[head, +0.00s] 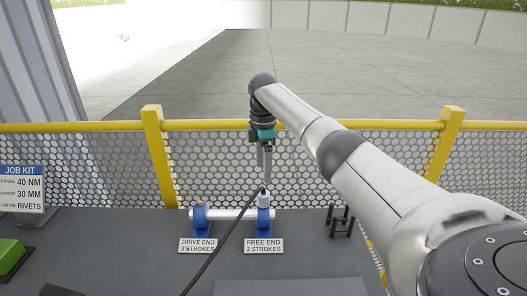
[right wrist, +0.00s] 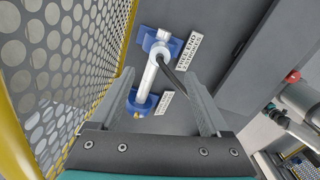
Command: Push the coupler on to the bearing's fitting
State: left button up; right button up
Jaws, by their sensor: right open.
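The coupler (head: 264,199) is a pale grey cylinder on the end of a black hose (head: 222,243). It stands upright at the top of the free-end bearing (head: 264,222), a blue block; I cannot tell how far it is seated, and the fitting under it is hidden. The coupler also shows in the right wrist view (right wrist: 161,51), beyond the fingertips. My right gripper (head: 264,181) points down just above the coupler; in its wrist view the two fingers (right wrist: 160,76) are wide apart with nothing between them. My left gripper is not in view.
A white shaft (head: 229,213) joins the free-end bearing to the blue drive-end bearing (head: 199,217), which has a brass-coloured fitting on top. A black stand (head: 341,222) is to the right. A yellow-railed mesh fence (head: 300,170) runs behind.

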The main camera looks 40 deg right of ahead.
jog(key=shift+r, duration=2.2)
